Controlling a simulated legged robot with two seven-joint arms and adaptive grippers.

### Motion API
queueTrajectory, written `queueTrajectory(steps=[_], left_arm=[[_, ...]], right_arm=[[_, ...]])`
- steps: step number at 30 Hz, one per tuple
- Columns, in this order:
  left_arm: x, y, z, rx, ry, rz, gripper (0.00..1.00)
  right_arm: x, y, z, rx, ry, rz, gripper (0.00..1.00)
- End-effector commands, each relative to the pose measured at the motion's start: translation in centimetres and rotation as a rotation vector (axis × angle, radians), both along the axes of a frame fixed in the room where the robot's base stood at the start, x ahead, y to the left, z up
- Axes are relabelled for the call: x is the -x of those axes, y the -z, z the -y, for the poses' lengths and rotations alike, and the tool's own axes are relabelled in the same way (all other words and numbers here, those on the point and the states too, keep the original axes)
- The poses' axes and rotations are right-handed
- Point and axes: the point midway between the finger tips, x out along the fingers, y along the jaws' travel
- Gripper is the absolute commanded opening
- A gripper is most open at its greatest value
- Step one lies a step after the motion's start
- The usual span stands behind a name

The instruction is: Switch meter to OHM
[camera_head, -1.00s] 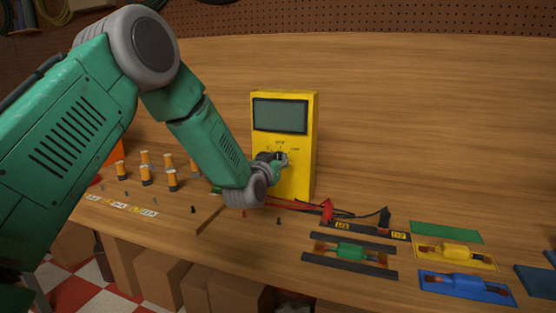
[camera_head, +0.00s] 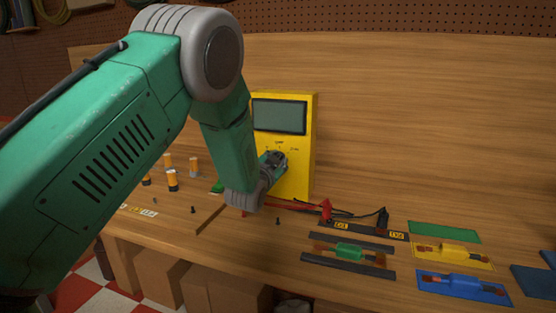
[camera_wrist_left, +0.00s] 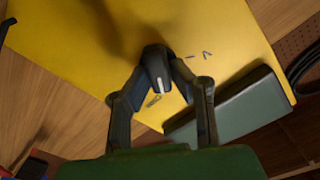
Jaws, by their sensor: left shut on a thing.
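The yellow meter (camera_head: 309,130) stands upright at the back of the bench, with a dark grey-green screen (camera_head: 280,116). It fills much of the left wrist view (camera_wrist_left: 60,40), where the screen (camera_wrist_left: 220,105) is at lower right. My left gripper (camera_head: 275,160) is at the meter's front face, below the screen. In the left wrist view its fingers (camera_wrist_left: 160,75) are closed around the black dial knob (camera_wrist_left: 155,62), which has a white pointer line. The head view hides the knob behind the gripper. My right gripper is not in view.
Red and black probe leads (camera_head: 326,210) lie right of the meter. A green component (camera_head: 348,251) sits between black strips, with yellow (camera_head: 445,250) and blue (camera_head: 465,286) ones farther right. Orange-topped cylinders (camera_head: 172,180) stand left, partly behind my arm.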

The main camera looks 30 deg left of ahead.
Motion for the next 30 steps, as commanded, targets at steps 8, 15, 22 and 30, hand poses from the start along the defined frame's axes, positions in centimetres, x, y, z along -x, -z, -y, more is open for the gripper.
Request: queueTrajectory(steps=[8, 15, 22, 30], left_arm=[[-0.03, 0.27, 0.26, -0.204, 0.003, -0.051, 0.00], [-0.05, 0.44, 0.37, -0.309, 0.004, -0.078, 0.00], [-0.04, 0.50, 0.35, -0.351, 0.004, -0.090, 0.00], [-0.04, 0.56, 0.39, -0.357, 0.005, -0.092, 0.00]], right_arm=[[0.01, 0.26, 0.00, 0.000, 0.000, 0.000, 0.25], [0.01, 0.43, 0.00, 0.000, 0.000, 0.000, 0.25], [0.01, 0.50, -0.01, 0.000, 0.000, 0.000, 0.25], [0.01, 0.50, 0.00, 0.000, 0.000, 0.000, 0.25]])
